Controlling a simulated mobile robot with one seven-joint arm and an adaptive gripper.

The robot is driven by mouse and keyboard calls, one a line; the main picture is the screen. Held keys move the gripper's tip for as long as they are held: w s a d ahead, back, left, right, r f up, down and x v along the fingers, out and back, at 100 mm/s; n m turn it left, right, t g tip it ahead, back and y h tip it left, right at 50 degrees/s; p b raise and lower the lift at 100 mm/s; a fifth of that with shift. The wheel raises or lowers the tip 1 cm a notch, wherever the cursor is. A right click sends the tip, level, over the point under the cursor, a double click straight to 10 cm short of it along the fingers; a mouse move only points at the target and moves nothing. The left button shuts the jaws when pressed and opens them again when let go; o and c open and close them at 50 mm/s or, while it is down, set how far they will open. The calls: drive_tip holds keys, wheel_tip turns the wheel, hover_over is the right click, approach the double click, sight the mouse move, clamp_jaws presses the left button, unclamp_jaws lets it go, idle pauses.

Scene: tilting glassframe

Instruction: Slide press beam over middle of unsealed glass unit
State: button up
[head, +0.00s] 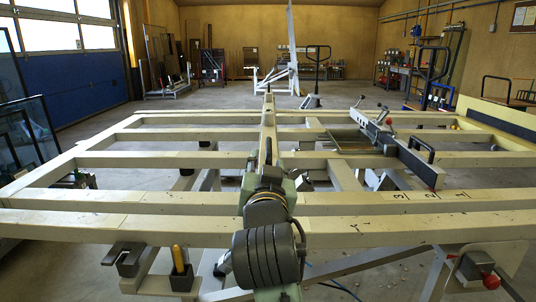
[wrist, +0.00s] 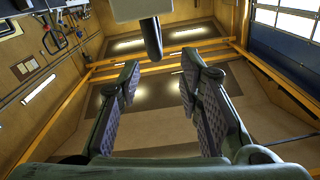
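The press beam (head: 398,145) is a long grey and black bar with levers at its far end and a black handle at its near end. It lies over the right part of the white tilting frame (head: 150,199), running from the far middle toward the near right. A small glass pane (head: 347,138), which looks like the glass unit, lies flat just left of the beam's far part; the beam hides its right edge, so I cannot tell how much is covered. My gripper (wrist: 158,66) is open and empty in the wrist view, its padded fingers apart and away from beam and glass.
My arm blocks the middle of the head view. Glass panes (head: 27,135) stand at the left. A trolley with a black handle (head: 428,82) stands behind the frame at right. The floor behind the frame (head: 230,98) is mostly clear. The wrist view faces the ceiling and walls.

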sight(268, 145)
drive_tip(key=shift+w+d, duration=0.1)
drive_tip(key=shift+d, duration=0.2)
drive_tip(key=w+p, duration=0.1)
drive_tip(key=p, duration=0.3)
drive_tip(key=shift+w+r, duration=0.2)
drive_tip(key=w+p, duration=0.1)
drive_tip(key=p, duration=0.4)
drive_tip(key=shift+w+a, duration=0.1)
drive_tip(key=shift+w, duration=0.05)
drive_tip(key=w, duration=0.5)
drive_tip(key=w+p, duration=0.1)
drive_tip(key=w, duration=0.2)
drive_tip(key=shift+f, duration=0.35)
clamp_jaws()
